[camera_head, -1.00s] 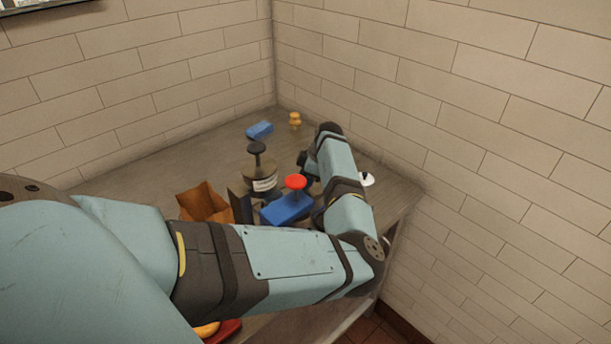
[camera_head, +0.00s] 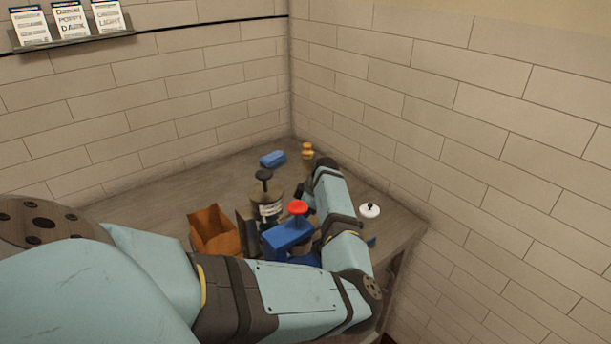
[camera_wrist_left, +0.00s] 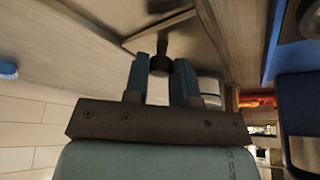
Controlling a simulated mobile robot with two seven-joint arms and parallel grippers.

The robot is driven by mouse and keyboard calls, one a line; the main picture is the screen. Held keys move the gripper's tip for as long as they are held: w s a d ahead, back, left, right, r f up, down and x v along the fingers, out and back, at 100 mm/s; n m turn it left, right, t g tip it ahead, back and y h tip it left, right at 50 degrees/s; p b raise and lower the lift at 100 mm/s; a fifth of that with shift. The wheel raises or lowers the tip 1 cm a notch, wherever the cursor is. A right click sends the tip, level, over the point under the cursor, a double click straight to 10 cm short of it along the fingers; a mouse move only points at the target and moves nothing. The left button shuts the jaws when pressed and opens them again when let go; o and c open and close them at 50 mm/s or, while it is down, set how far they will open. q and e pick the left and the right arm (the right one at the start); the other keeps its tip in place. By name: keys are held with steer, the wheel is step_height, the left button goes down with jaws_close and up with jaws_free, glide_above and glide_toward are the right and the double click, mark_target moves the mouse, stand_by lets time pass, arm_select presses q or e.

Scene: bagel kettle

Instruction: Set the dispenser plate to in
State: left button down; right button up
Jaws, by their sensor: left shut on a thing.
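My left gripper shows in the left wrist view (camera_wrist_left: 162,75) with its two blue fingers around a dark round knob (camera_wrist_left: 160,66) on a short stem. It is shut on that knob. The stem meets a grey-brown flat panel (camera_wrist_left: 185,30) with a dark edge; I cannot tell for certain that this is the dispenser plate. In the head view my left arm reaches over the counter, and its wrist hides most of the gripper and the held knob. No lettering such as "in" can be read near the knob. My right gripper is not in view.
On the counter (camera_head: 205,185) stand a labelled jar (camera_head: 268,206) with a black knob, a blue block (camera_head: 288,236) with a red knob, an open brown box (camera_head: 213,230), a blue item (camera_head: 272,159), a small yellow-brown item (camera_head: 307,150) and a white round item (camera_head: 370,210). Walls close the back and right.

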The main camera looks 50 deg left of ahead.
arm_select(q)
steer(key=shift+s+f, duration=0.15)
steer(key=c, duration=1.1)
jaws_free()
steer(key=shift+o, duration=0.7)
steer(key=shift+s+a, duration=0.1)
steer(key=shift+s, duration=0.05)
steer(key=shift+r, duration=0.2)
steer(key=shift+w+r, duration=0.2)
steer(key=b+v, duration=0.1)
steer(key=v, duration=1.2)
steer(key=shift+b, duration=0.3)
steer(key=shift+r, duration=0.1)
